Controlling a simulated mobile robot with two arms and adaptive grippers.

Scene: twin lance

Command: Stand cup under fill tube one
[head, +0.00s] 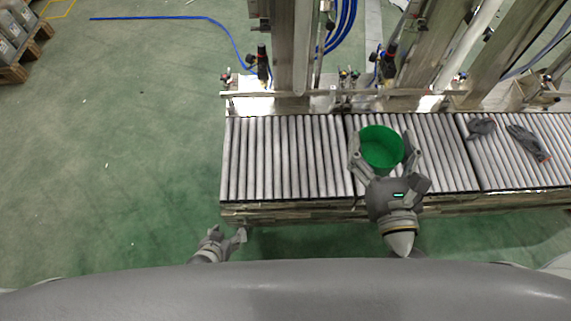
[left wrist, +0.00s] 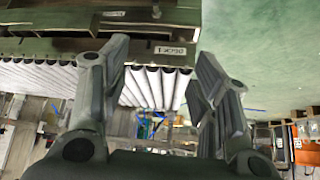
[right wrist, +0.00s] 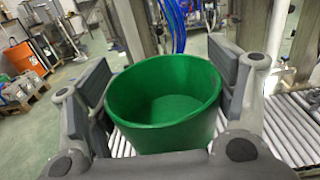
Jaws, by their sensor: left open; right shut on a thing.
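A green, open-topped cup (head: 381,155) is over the middle of the roller conveyor; it looks empty and nearly upright. My right gripper (head: 384,146) is shut on it, one finger on each side. The cup fills the middle of the right wrist view (right wrist: 165,105), between the pads. I cannot tell whether its base touches the rollers. Two black tube-like fittings, one at left (head: 262,64) and one at right (head: 388,62), stand behind the conveyor. I cannot tell which is fill tube one. My left gripper (head: 228,233) is open and empty, in front of the conveyor's left end.
The roller conveyor (head: 285,155) is bare left of the cup. Dark gloves (head: 528,143) lie at its right. Metal posts (head: 290,45) and blue hoses (head: 341,25) stand behind. A small label (left wrist: 166,50) is on the conveyor's edge.

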